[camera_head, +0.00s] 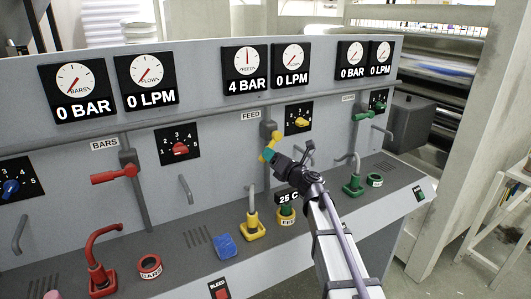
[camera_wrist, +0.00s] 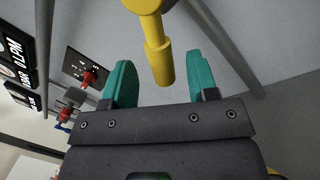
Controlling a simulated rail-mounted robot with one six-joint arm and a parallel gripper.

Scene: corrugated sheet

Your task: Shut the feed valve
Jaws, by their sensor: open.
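The feed valve (camera_head: 268,129) sits on the grey upright panel beside the FEED label. Its yellow handle (camera_head: 273,139) is partly hidden by my gripper (camera_head: 268,153) in the head view. In the wrist view the yellow handle (camera_wrist: 157,48) reaches down from its hub at the top edge into the gap between the two teal fingers of my gripper (camera_wrist: 160,72). The fingers are open, one on each side of the handle, with visible gaps. The feed gauges (camera_head: 246,68) above read 4 BAR and 0 LPM.
A red valve handle (camera_head: 113,176) is at left and a green one (camera_head: 362,115) at right. A yellow selector dial (camera_head: 301,122) is close to the right of the feed valve. Spouts, a blue cloth (camera_head: 226,246) and a 25 C display (camera_head: 289,198) occupy the ledge below.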

